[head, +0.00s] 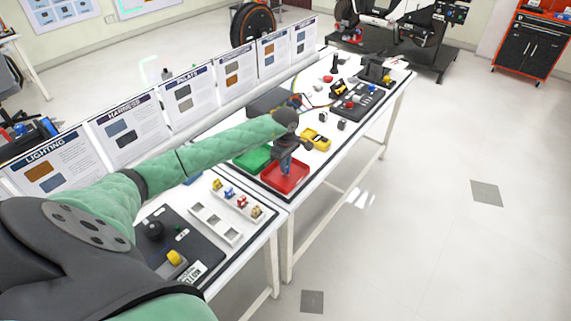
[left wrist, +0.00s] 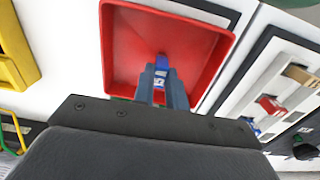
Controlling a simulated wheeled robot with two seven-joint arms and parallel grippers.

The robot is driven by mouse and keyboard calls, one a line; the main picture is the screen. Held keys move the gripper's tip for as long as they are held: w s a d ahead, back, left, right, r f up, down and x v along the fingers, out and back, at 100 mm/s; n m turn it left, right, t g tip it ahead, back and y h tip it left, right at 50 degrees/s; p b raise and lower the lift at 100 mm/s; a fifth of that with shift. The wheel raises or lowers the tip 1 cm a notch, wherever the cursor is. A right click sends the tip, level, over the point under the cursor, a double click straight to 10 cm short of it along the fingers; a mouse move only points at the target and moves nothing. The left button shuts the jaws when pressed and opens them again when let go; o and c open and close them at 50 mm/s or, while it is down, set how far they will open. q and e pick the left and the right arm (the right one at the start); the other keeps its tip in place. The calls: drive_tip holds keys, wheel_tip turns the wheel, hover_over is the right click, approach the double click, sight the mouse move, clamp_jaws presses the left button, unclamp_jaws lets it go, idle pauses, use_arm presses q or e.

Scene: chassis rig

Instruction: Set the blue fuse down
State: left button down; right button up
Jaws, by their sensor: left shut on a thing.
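The blue fuse (left wrist: 161,64) shows between my left gripper's fingertips in the left wrist view; most of it is hidden by the fingers. My left gripper (head: 284,168) is shut on it and points down over the red tray (head: 296,184). The same tray fills the upper middle of the left wrist view (left wrist: 112,35), with the fuse in front of its floor. I cannot tell whether the fuse touches the tray floor. The fuse is too small to make out in the head view. My right gripper is in neither view.
A green tray (head: 250,161) lies just left of the red one. A white holder with several coloured fuses (head: 241,201) is nearer on the bench. Upright signs (head: 128,128) line the bench's left side. Open floor lies right.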

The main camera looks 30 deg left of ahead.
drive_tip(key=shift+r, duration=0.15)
use_arm(q)
drive_tip(key=c, duration=1.5)
unclamp_jaws()
drive_tip(key=shift+o, duration=0.3)
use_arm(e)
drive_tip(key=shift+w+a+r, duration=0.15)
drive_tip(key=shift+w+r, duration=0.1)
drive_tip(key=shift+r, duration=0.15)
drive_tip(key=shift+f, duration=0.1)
